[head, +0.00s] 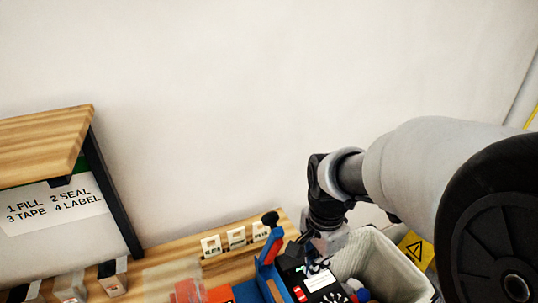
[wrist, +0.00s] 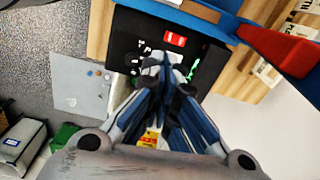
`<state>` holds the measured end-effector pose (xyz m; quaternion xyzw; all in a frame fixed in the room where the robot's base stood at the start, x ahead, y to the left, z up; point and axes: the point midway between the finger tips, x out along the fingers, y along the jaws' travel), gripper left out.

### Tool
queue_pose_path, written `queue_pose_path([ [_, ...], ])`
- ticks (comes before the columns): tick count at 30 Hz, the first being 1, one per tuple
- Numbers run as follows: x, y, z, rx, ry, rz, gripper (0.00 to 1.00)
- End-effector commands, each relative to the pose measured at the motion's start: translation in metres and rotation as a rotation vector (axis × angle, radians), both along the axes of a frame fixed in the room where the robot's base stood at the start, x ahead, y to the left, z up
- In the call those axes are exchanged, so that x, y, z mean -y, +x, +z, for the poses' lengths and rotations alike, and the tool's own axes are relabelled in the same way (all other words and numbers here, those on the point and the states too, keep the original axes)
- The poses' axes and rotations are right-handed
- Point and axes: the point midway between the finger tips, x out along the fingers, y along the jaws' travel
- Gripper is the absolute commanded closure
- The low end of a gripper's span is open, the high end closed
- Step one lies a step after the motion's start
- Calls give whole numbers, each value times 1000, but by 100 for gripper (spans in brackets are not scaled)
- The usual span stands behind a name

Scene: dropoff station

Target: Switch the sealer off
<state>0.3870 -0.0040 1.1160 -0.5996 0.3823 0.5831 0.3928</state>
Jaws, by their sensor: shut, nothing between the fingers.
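The sealer has a black body (head: 284,262) and a blue lever arm (head: 267,255) with a black knob, at the bottom of the head view. In the wrist view its black top (wrist: 130,25) lies under my fingers, with a red switch (wrist: 176,39) just beyond the fingertips. A green mark (wrist: 192,70) shows beside the fingers. My gripper (wrist: 165,66) is shut and empty, its tips over the panel. Whether they touch it I cannot tell. In the head view my gripper (head: 318,258) is over the sealer's right side, partly hiding the panel.
A lined bin (head: 385,268) stands right of the sealer, with a yellow warning sign (head: 416,248) behind it. Small cards (head: 236,238) stand along the wooden bench's back edge. A wooden shelf (head: 40,140) is at left. The blue and red lever (wrist: 275,48) is close on the right in the wrist view.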

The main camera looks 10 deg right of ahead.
Motion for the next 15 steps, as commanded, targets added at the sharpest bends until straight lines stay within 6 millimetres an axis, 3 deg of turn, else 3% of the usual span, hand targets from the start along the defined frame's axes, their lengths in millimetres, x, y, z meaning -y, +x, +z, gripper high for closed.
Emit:
queue_pose_path([
  [4, 0, 8, -14, -26, 2, -78, 100],
  [15, 0, 10, -16, -30, 2, -98, 100],
])
